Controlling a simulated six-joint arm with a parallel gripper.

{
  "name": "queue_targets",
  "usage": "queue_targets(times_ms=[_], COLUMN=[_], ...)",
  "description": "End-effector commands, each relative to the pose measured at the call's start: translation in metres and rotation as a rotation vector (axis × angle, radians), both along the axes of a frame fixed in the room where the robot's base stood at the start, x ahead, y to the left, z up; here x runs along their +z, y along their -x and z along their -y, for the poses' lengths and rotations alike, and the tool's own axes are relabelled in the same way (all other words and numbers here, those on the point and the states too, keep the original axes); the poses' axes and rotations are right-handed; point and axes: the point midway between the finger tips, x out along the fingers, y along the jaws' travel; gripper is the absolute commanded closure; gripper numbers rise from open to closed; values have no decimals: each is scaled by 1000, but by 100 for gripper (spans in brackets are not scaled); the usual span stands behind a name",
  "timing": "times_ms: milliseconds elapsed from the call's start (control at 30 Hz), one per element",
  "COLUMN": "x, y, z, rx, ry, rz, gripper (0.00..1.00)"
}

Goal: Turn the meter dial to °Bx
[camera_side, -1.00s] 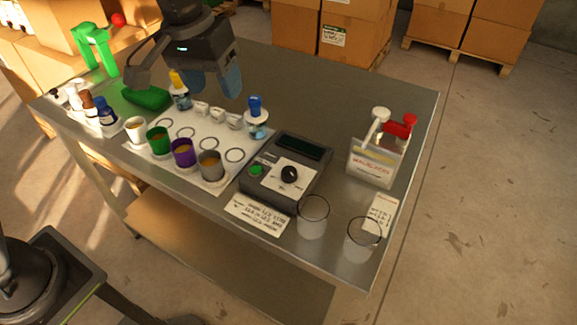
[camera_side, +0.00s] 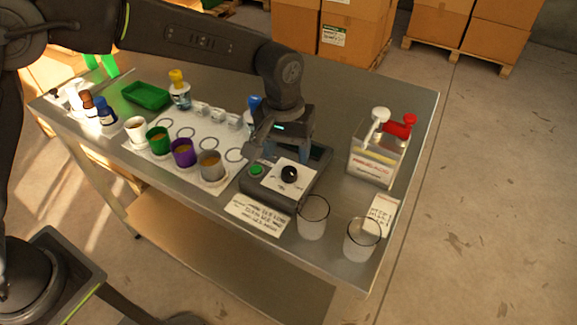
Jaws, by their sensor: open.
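The meter (camera_side: 254,188) is a dark grey box on the steel table, right of the white mat. Its black dial (camera_side: 289,174) sits on a white plate with small markings too small to read, so I cannot tell which unit it points to. A green button (camera_side: 256,170) is left of the dial. My gripper (camera_side: 284,152) is open, pointing down above the back of the meter, just behind the dial. It covers most of the meter's dark display. Its fingers are partly hidden, and no contact with the dial shows.
Two clear glasses (camera_side: 313,219) stand in front of and right of the meter. Several cups (camera_side: 183,155) stand on the mat. A blue-capped bottle (camera_side: 254,105) is close left of my gripper.

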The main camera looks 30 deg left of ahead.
Motion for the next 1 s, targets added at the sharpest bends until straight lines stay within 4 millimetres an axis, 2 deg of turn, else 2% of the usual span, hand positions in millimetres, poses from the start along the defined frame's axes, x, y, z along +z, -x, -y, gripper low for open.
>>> queue_targets(times_ms=[100, 300, 700, 1000], x=[-23, -46, -53, -52], y=[0, 0, 0, -1], z=[1, 3, 3, 3], rx=[-1, -1, -1, 0], ry=[-1, -1, 0, 0], rz=[-4, -1, 0, 1], gripper=[40, 40, 40, 68])
